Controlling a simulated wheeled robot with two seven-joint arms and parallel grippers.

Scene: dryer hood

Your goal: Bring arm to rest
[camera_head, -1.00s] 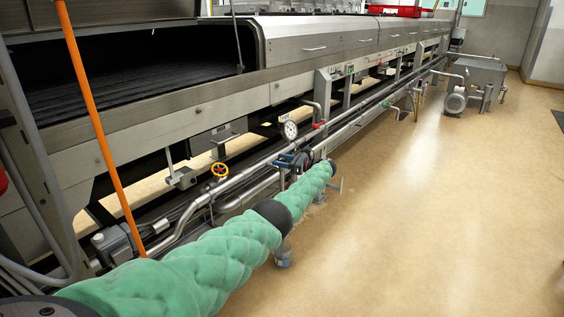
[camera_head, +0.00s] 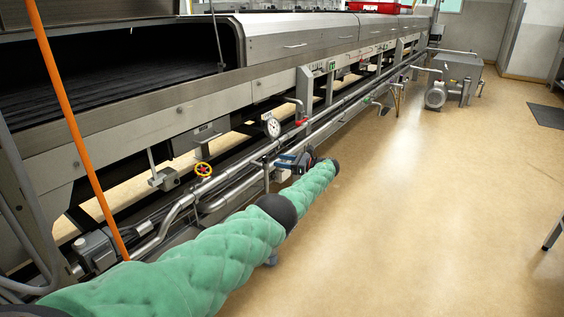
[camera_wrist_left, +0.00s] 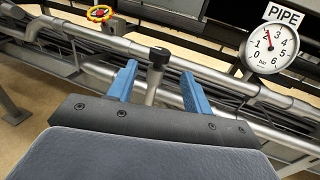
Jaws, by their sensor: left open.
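My left arm, in a green padded sleeve, reaches from the lower left of the head view to the pipes along the machine. My left gripper (camera_head: 291,160) is at its far end, small and partly hidden by the wrist. In the left wrist view the gripper (camera_wrist_left: 158,88) has two blue fingers set apart. A black-capped metal post (camera_wrist_left: 158,58) shows between the fingers in the picture; I cannot tell if it touches them. My right gripper is in neither view.
A pressure gauge (camera_head: 271,128) marked PIPE and a yellow valve wheel (camera_head: 203,170) sit by the pipes. The long dryer machine (camera_head: 180,109) fills the left. An orange pole (camera_head: 75,130) stands at the near left. The tan floor (camera_head: 430,200) at right is largely clear.

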